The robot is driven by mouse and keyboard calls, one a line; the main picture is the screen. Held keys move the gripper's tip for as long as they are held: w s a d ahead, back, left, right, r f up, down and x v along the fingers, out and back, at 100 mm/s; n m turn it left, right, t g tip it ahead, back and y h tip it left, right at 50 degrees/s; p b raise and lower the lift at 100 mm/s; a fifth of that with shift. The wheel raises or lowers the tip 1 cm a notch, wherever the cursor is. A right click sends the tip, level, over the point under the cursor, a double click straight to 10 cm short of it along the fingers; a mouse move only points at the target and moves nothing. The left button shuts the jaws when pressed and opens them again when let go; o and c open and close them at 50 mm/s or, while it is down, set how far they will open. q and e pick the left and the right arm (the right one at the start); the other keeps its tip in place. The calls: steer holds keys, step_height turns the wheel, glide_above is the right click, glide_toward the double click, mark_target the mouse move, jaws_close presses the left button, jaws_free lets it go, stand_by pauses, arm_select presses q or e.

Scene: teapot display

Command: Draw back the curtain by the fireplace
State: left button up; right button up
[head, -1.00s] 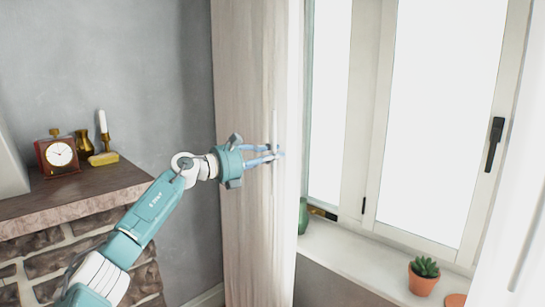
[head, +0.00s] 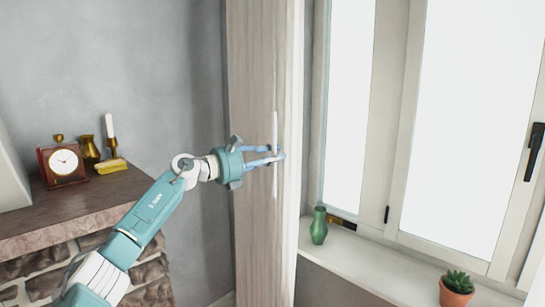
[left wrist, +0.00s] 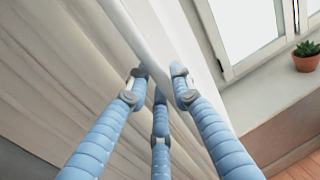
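The curtain (head: 256,230) is a tall pale panel with wood-like grain, hanging between the grey wall and the window. It carries a slim white upright handle (head: 275,185). My left gripper (head: 280,155) is at this handle, with its blue fingers around it. In the left wrist view the handle (left wrist: 140,25) runs down between the fingertips (left wrist: 160,85), which lie close on both sides of it. The fireplace (head: 95,205) with its dark mantel is at the left. My right gripper is not in view.
On the mantel stand a clock (head: 62,162), a brass vase (head: 90,152) and a candle (head: 110,128). A green vase (head: 318,226) and a potted succulent (head: 457,290) stand on the window sill (head: 372,265). The window (head: 465,120) is closed.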

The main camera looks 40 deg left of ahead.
arm_select(q)
steer(key=shift+o, duration=0.9)
steer(key=v, duration=1.2)
